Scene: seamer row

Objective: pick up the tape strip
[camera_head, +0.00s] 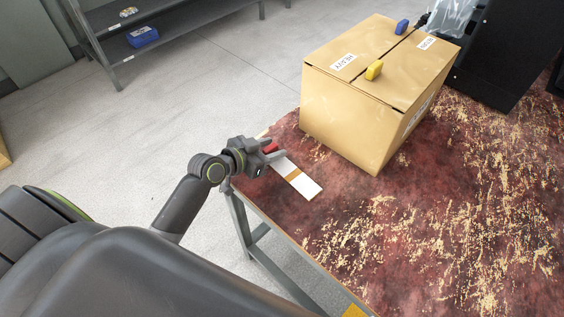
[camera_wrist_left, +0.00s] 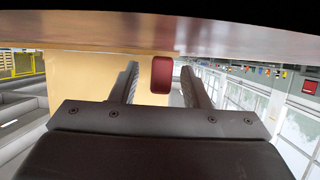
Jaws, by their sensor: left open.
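A white strip (camera_head: 306,186) with a tan band (camera_head: 292,175) across it lies flat on the red-brown worn table, near its left edge. I take the tan band for the tape strip, though I cannot be sure. My left gripper (camera_head: 277,149) is open at the strip's upper left end. A small red block (camera_head: 270,148) shows at its fingers. In the left wrist view the red block (camera_wrist_left: 161,75) appears between the two open fingers (camera_wrist_left: 157,82), with gaps on both sides. The tape strip cannot be made out there. My right gripper is not in view.
A dark machine (camera_head: 500,60) is at the back right. The table's front right (camera_head: 460,240) is clear.

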